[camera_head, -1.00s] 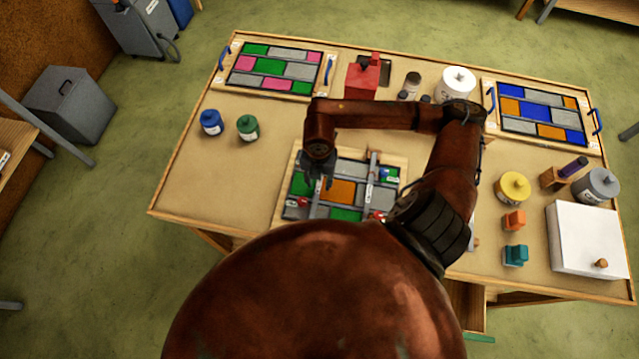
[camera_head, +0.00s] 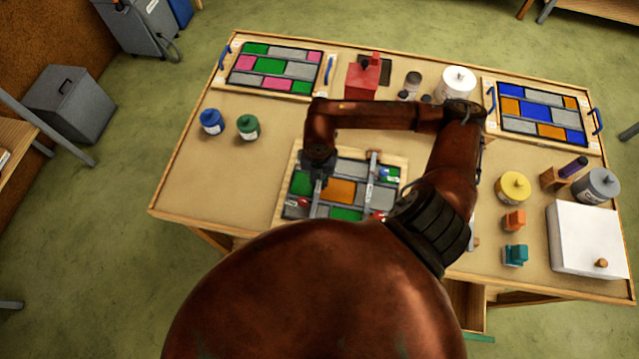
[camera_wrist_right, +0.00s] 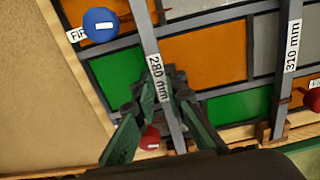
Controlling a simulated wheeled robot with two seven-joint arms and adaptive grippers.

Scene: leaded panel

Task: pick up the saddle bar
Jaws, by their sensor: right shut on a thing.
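The leaded panel (camera_head: 343,190) has green, orange and grey panes in a wooden frame. Two grey saddle bars lie across it. The left bar (camera_head: 316,210) is marked 280 mm in the wrist view (camera_wrist_right: 147,35). The right bar (camera_head: 371,175) is marked 310 mm there (camera_wrist_right: 288,62). My right gripper (camera_head: 319,183) is over the panel's left part. In the wrist view its fingers (camera_wrist_right: 161,90) are shut on the 280 mm bar, close to the label. I cannot tell whether this bar touches its supports. My left gripper is out of view.
A blue knob (camera_wrist_right: 100,25) and red knobs (camera_wrist_right: 150,138) sit near the bars. Blue (camera_head: 211,122) and green (camera_head: 248,127) jars stand left of the panel. A white box (camera_head: 585,238) is at right. The table's left front is clear.

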